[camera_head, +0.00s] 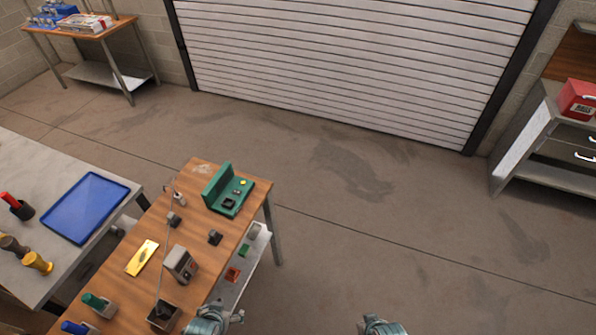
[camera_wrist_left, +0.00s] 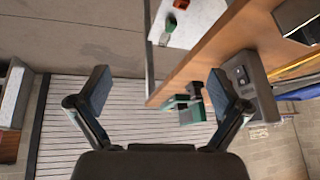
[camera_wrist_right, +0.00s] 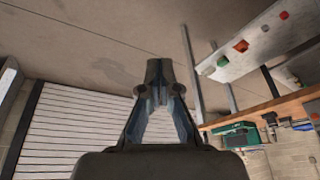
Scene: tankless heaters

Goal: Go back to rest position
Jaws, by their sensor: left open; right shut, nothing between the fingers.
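In the left wrist view my left gripper (camera_wrist_left: 160,92) has its two fingers spread wide with nothing between them. The wooden table's edge lies beyond its right finger. In the right wrist view my right gripper (camera_wrist_right: 158,78) has its fingertips together and holds nothing. In the head view only a small part of my left arm (camera_head: 210,321) shows at the bottom, beside the wooden table (camera_head: 207,262). A part of my right arm (camera_head: 381,326) shows at the bottom edge, over open floor right of the table. The fingers cannot be made out there.
The wooden table holds a green fixture (camera_head: 228,190), a grey box (camera_head: 180,264), a yellow plate (camera_head: 142,257) and small parts. A blue tray (camera_head: 88,208) lies on the grey bench at left. A red toolbox (camera_head: 577,99) is at right. The middle floor is clear.

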